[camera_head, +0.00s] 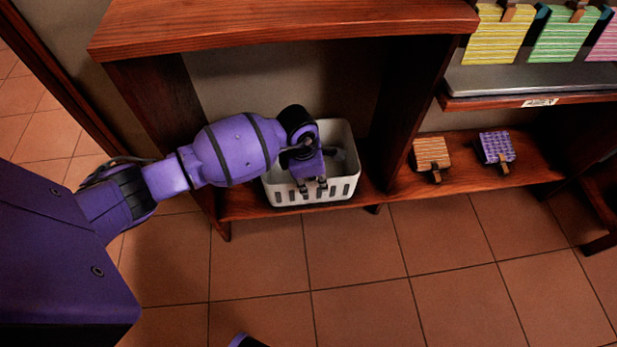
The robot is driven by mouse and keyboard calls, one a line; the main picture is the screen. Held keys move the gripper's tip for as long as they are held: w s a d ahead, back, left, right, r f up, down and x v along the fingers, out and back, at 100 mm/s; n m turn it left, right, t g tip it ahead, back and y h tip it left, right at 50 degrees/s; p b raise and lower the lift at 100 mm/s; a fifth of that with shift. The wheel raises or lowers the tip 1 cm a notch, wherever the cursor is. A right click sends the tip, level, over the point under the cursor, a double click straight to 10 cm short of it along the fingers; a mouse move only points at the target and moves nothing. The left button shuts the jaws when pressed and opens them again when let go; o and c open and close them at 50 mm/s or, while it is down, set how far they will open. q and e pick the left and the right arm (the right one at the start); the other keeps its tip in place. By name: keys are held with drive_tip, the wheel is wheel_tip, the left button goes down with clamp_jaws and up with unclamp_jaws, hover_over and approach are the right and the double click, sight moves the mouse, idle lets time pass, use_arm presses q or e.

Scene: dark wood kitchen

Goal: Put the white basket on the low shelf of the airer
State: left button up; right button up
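The white basket (345,188) stands upright on the low board (246,205) of the dark wood unit, in the left bay under the top. It has a row of slots along its front. My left arm reaches in from the left, and my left gripper (313,187) points down at the basket's front rim, with its two dark fingertips side by side there. The wrist hides part of the basket's inside and left rim. I cannot tell whether the fingers are closed on the rim. My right gripper does not show.
An upright panel (413,110) divides the bays. Right of it, an orange (431,153) and a purple patterned piece (496,146) with clips lie on the low shelf (462,178). Striped cloths (495,38) are clipped above. The tiled floor (400,290) in front is clear.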

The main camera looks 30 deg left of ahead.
use_arm(q)
drive_tip(key=r, duration=0.1)
drive_tip(key=r+p, duration=0.1)
drive_tip(key=r, duration=0.3)
drive_tip(key=shift+s+a+r, duration=0.15)
drive_tip(key=shift+s+a, duration=0.1)
drive_tip(key=shift+s, duration=0.1)
